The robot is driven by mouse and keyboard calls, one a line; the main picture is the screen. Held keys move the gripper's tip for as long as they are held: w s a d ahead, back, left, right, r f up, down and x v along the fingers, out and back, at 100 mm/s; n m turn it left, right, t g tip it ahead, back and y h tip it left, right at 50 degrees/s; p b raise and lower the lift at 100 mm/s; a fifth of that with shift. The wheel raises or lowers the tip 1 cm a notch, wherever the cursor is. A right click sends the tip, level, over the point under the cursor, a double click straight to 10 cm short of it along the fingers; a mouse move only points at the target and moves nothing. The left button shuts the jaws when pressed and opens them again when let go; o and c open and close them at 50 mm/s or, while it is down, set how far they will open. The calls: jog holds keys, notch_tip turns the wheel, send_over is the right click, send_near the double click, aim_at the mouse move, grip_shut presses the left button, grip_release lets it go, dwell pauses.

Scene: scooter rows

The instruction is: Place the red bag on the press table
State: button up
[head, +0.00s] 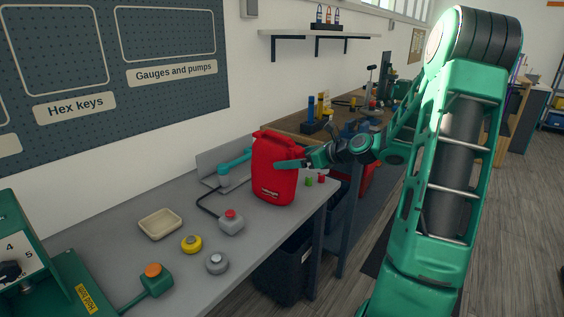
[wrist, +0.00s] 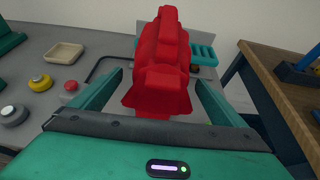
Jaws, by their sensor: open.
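The red bag (head: 270,184) stands upright on the grey press table (head: 185,208), near its right end. In the wrist view the bag (wrist: 162,62) fills the space between the fingers. My gripper (wrist: 160,78) is open, with one teal finger on either side of the bag and a gap visible at each side. In the head view my gripper (head: 284,163) reaches in from the right at the bag's upper part. One finger shows in front of the bag; the other is hidden behind it.
A green machine (head: 85,285) stands at the left. A wooden bench (wrist: 280,85) adjoins on the right. A dark bin (head: 283,272) sits below.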

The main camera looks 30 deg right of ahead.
jog(key=v, duration=0.5)
jog(key=shift+s+d+r, duration=0.1)
jog(key=shift+s+r, duration=0.05)
jog(key=shift+s, duration=0.2)
